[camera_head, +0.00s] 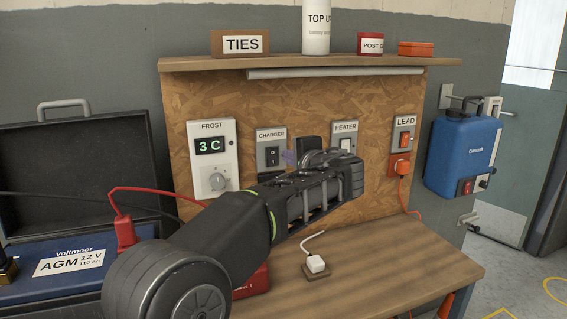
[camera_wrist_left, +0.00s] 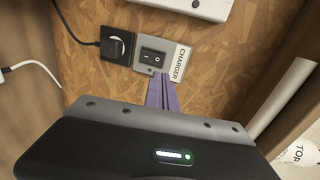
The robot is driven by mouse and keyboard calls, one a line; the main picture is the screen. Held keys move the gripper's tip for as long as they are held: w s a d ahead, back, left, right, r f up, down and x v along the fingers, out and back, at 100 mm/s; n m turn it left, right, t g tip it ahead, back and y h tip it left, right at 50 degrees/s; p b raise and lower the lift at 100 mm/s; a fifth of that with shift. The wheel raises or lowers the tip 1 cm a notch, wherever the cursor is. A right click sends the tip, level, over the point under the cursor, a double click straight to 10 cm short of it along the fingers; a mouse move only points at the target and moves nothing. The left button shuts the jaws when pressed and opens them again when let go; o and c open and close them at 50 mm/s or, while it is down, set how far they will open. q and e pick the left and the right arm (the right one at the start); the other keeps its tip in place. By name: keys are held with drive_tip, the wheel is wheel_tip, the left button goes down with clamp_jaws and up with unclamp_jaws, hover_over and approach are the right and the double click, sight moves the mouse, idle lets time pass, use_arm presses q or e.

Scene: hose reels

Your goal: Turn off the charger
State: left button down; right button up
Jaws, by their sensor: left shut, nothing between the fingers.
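The charger switch is a black rocker on a grey plate labelled CHARGER (camera_head: 271,155), fixed to the chipboard panel. It also shows near the middle of the left wrist view (camera_wrist_left: 152,58), with white marks on the rocker; I cannot tell which side is pressed. A black plug (camera_wrist_left: 115,43) with a cord sits in the socket beside it. My left gripper (camera_head: 289,158) is shut and empty, its purple fingers pointing at the panel close to the switch plate. In the wrist view its fingertips (camera_wrist_left: 161,82) overlap the plate's lower edge; I cannot tell whether they touch. My right gripper is not in view.
A FROST thermostat box (camera_head: 213,160) is left of the switch. HEATER (camera_head: 345,145) and LEAD (camera_head: 404,140) switches are to the right. A shelf (camera_head: 300,62) overhangs the panel. A white plug (camera_head: 316,265) lies on the bench. A blue battery (camera_head: 70,268) stands at the left.

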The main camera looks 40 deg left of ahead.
use_arm(q)
drive_tip(key=s+d+r, duration=0.2)
drive_tip(key=d, duration=0.1)
drive_tip(key=shift+s+d, duration=0.15)
drive_tip(key=shift+s, duration=0.05)
idle(0.4)
